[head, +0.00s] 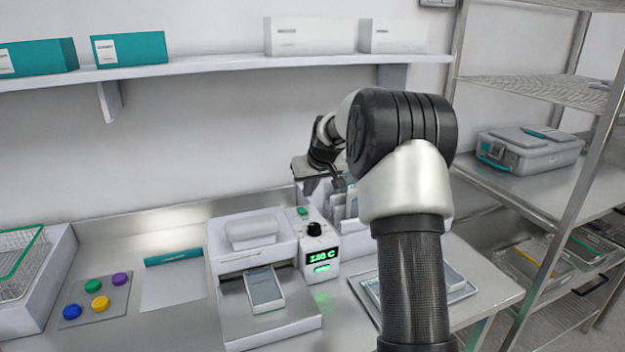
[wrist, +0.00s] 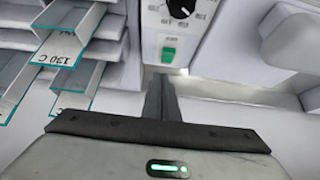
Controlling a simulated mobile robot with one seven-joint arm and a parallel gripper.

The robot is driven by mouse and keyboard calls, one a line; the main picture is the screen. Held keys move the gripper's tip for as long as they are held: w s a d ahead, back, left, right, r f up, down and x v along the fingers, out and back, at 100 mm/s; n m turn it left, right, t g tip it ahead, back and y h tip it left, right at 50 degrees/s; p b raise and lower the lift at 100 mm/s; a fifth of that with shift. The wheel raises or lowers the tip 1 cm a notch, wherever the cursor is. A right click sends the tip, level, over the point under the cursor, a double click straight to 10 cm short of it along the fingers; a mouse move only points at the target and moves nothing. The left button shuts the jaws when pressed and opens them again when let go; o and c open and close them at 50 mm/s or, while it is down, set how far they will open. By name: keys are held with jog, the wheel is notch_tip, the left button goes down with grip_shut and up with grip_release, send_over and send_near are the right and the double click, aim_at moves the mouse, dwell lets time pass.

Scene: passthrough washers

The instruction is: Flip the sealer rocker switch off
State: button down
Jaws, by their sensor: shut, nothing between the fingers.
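The sealer (head: 252,243) is a white machine on the bench, with a green-lit display (head: 319,257) and a black knob (head: 314,229). Its green rocker switch (head: 303,211) is behind the knob on the top panel. In the wrist view the green switch (wrist: 168,50) sits on a white plate beside the dial (wrist: 181,8). My gripper (head: 325,187) is above and behind the switch in the head view. In the wrist view my gripper (wrist: 160,80) is shut and empty, its tips just short of the switch. I see no contact.
Pouch holders with teal-edged pouches (wrist: 60,48) stand left of the switch in the wrist view. A pouch (head: 264,289) lies on the sealer's front. A tray (head: 455,285) is to its right, a pad with colored knobs (head: 97,300) to its left.

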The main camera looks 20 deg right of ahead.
aim_at(307, 214)
jog(key=shift+s+f, duration=0.15)
jog(key=shift+f, duration=2.15)
jog(key=f+b, duration=0.1)
jog(key=b, duration=0.3)
jog(key=shift+s+f+t, duration=0.2)
jog(key=shift+f+t, duration=0.15)
jog(key=shift+t, duration=0.05)
jog(key=b, duration=0.3)
jog(key=shift+s+f+t+b, duration=0.2)
jog(key=shift+f+t+b, duration=0.1)
jog(key=shift+t, duration=0.1)
jog(key=shift+r+p, duration=0.65)
jog(key=shift+p, duration=0.05)
jog(key=shift+w, duration=0.1)
jog(key=shift+r+p, duration=0.4)
jog(key=shift+r, duration=0.35)
